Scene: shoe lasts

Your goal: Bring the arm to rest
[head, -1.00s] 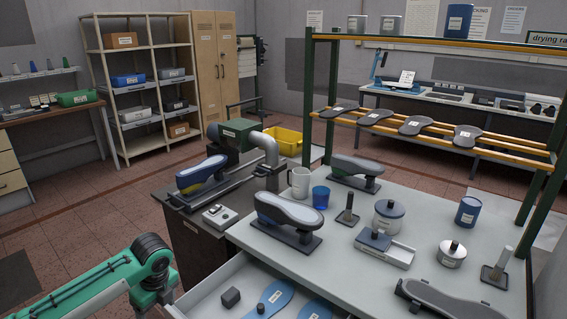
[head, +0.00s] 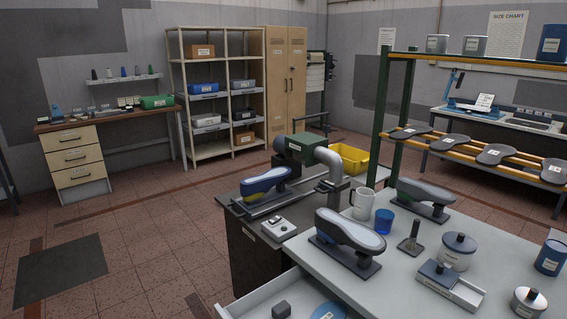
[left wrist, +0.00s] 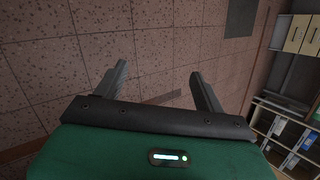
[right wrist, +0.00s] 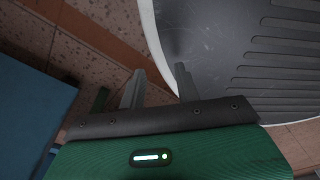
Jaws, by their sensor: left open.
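My left gripper (left wrist: 160,82) shows in the left wrist view. Its two fingers stand wide apart with nothing between them, over bare tiled floor. My right gripper (right wrist: 160,75) shows in the right wrist view. Its fingers are apart, with a narrower gap, and I see nothing held. Neither gripper nor arm shows in the head view. Shoe lasts on stands rest on the grey bench (head: 405,270): one in front (head: 350,230) and one behind (head: 425,192). A blue-topped last (head: 266,180) sits on the dark machine stand.
An open drawer (head: 262,296) juts from the bench's left side. The machine stand (head: 255,250) is beside the bench. A drying rack (head: 392,120) rises behind. Floor at the left is clear around a dark mat (head: 62,270). A dark ridged surface with a pale rim is close to the right gripper.

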